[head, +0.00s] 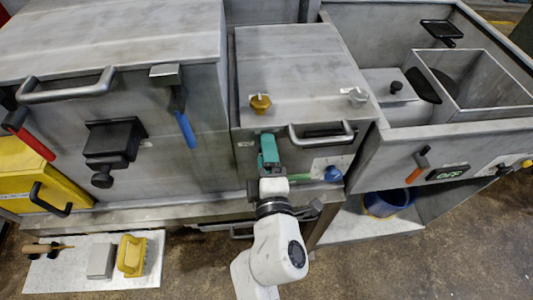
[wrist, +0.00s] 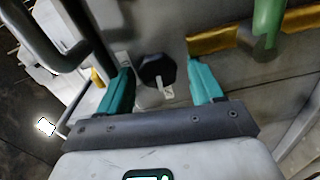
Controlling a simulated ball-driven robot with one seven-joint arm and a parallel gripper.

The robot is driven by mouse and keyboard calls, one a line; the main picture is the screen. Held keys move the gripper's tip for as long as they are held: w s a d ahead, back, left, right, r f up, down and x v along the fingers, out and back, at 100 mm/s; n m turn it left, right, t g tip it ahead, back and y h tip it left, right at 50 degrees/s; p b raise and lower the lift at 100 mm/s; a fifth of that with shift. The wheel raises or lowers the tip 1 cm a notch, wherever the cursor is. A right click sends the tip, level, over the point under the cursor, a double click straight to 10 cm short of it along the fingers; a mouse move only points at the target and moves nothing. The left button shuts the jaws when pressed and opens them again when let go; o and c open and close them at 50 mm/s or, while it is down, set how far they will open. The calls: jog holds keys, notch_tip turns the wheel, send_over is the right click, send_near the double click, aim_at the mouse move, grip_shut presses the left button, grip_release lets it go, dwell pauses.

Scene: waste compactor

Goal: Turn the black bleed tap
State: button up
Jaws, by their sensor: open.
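The black bleed tap (wrist: 152,68) is a dark faceted knob with a small pale mark, on a grey panel in the wrist view. My gripper (wrist: 161,72) is open, with one teal finger on each side of the knob. A gap shows between the knob and the right finger; the left finger looks closer, and I cannot tell whether it touches. In the head view my gripper (head: 269,152) is at the front of the middle grey cabinet (head: 305,65). I cannot make out the tap there; my gripper and arm cover that area.
A grey bar handle (head: 322,138) sits just right of my gripper, with a blue knob (head: 333,174) lower down. A green handle (wrist: 268,22) shows in the wrist view.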

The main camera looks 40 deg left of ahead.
jog(key=p+v, duration=0.1)
jog(key=v, duration=0.9)
jog(key=shift+s+d, duration=0.25)
jog(key=shift+s, duration=0.05)
